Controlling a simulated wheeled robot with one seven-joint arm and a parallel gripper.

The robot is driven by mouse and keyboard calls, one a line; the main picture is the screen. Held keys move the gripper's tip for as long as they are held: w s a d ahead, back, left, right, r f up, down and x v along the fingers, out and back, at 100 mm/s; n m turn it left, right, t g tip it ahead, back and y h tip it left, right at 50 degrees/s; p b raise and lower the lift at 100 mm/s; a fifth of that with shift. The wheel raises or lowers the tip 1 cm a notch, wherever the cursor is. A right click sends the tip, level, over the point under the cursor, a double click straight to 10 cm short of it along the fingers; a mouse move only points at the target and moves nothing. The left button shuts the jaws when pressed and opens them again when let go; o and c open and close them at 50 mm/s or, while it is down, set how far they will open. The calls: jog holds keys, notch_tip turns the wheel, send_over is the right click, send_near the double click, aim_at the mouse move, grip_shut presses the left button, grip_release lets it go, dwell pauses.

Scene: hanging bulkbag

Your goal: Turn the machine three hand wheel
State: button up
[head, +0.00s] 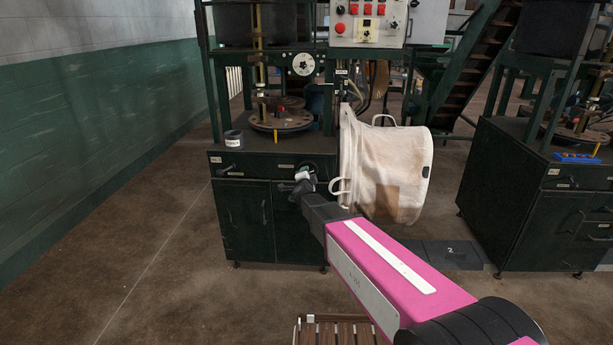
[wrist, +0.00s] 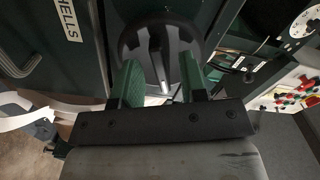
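The hand wheel (wrist: 128,38) is a dark round wheel with grey spokes on the front of the green machine cabinet (head: 245,215). It fills the top middle of the wrist view, its hub and lower rim close to my fingertips. In the head view it is small and mostly hidden behind my gripper (head: 305,178). In the wrist view my gripper (wrist: 160,65) has its two green-padded fingers apart, one on each side of the wheel's middle. I cannot tell whether either finger touches the wheel.
A white bulk bag (head: 385,165) hangs just right of the cabinet, close to my arm. A slatted wooden piece (head: 340,331) is at the bottom. A second machine (head: 535,200) stands right. Floor at left is clear.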

jog(key=shift+s, duration=0.15)
jog(key=s, duration=1)
jog(key=shift+s+a, duration=0.2)
jog(key=shift+s, duration=0.05)
jog(key=shift+d, duration=0.1)
jog(key=s+d+f+n+g, duration=0.4)
jog(key=s+d+g, duration=0.2)
jog(key=s+d, duration=0.1)
jog(key=s+d+f+n+g, duration=0.4)
jog(key=s+d+n+g, duration=0.1)
jog(key=s+d, duration=0.3)
jog(key=s+d+f+n+g, duration=0.4)
jog(key=s+d+g, duration=0.3)
jog(key=s+d, duration=0.1)
jog(key=shift+s+d+f+n+y, duration=0.15)
jog(key=shift+d+f+n+y, duration=0.15)
jog(key=shift+d+n, duration=0.15)
